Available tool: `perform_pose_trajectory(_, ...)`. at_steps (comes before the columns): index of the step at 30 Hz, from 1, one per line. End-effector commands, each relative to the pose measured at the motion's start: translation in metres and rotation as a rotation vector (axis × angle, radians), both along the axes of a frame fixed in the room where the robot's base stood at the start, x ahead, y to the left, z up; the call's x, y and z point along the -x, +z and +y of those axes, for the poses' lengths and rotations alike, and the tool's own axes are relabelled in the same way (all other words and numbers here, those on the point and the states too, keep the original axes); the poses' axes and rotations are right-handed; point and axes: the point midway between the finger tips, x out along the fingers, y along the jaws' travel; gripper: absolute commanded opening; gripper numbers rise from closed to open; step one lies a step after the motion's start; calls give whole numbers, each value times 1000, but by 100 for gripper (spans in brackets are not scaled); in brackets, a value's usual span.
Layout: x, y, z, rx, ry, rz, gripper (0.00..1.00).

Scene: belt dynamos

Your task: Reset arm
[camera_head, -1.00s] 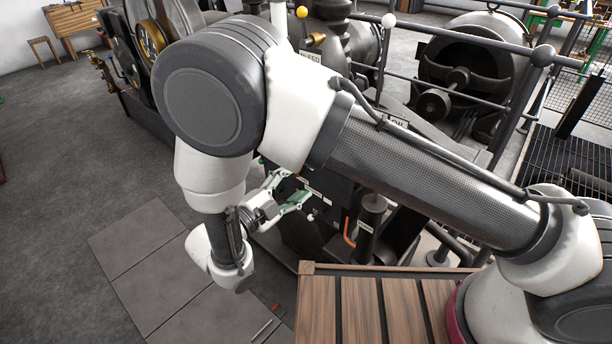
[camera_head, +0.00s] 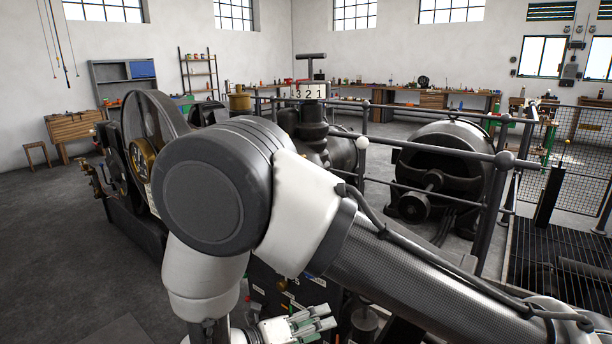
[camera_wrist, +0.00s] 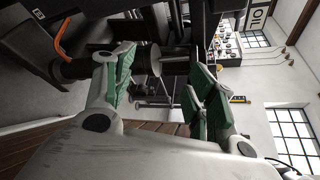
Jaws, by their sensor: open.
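My gripper (camera_head: 305,325) shows low in the head view, below my bent arm, with its green-padded fingers pointing to the right. In the wrist view my gripper (camera_wrist: 165,80) is open, with a clear gap between the green pads. I see nothing held in it. A dark cylindrical part with a pale rod (camera_wrist: 170,62) appears behind the gap; I cannot tell how far off it is. My arm hides part of the machinery in the head view.
A dark machine with a big wheel (camera_head: 150,125) stands at left. A valve column with a number plate (camera_head: 311,91) stands behind my arm. Metal railings (camera_head: 420,131) and a round dynamo (camera_head: 440,165) are at right. Open floor (camera_head: 60,230) lies at left.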

Motion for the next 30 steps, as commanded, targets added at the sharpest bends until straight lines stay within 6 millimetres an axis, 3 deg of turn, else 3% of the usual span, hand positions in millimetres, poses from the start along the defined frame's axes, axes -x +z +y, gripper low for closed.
perform_pose_trajectory(9,11,81,-91,-622,-825,-537,56)
perform_pose_trajectory(21,35,182,-200,-1064,-1941,-1173,56)
perform_pose_trajectory(27,56,228,-255,-1269,-2305,-1368,56)
perform_pose_trajectory(30,69,249,-283,-1380,-2401,-1475,56)
